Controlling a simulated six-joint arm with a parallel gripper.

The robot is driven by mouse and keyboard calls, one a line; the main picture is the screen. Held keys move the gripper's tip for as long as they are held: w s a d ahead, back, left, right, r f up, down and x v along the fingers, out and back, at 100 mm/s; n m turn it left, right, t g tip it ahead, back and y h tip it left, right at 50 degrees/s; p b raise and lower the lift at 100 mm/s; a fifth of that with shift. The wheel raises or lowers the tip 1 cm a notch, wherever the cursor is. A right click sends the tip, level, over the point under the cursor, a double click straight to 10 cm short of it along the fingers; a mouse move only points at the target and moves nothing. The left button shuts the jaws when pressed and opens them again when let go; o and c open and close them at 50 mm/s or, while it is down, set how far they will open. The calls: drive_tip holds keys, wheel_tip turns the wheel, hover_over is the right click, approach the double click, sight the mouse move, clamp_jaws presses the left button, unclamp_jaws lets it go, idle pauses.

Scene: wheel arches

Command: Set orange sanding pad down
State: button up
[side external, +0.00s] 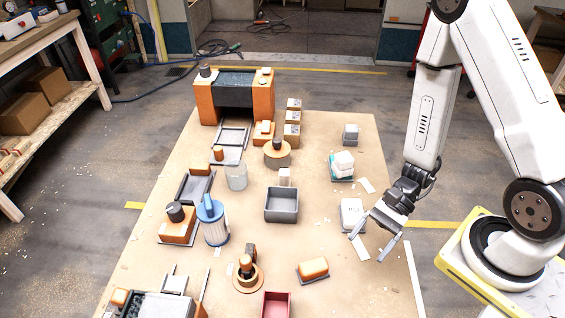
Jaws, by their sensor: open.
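An orange block with a rounded top on a darker base (313,267), which looks like the sanding pad, rests on the tan work table (345,295) near its front right. My gripper (366,247) is open, with its two fingers spread and pointing down to the left. It is above and to the right of the pad, apart from it, with nothing seen between the fingers. A pale strip on the table shows between or behind the fingers.
A white-topped box (353,212) is close beside my gripper. A grey open bin (281,205) and a red open bin (276,305) stand left of it. A blue-topped canister (212,222) stands farther left. The table's right side has bare patches.

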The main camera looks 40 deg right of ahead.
drive_tip(key=w+d+r+n+t+h, duration=0.3)
drive_tip(key=w+d+r+n+h, duration=0.5)
drive_tip(key=r+n+h, duration=0.3)
drive_tip(key=w+n+h, duration=0.1)
drive_tip(key=n, duration=0.3)
drive_tip(key=shift+r+t, duration=0.2)
drive_tip(key=shift+t, duration=0.1)
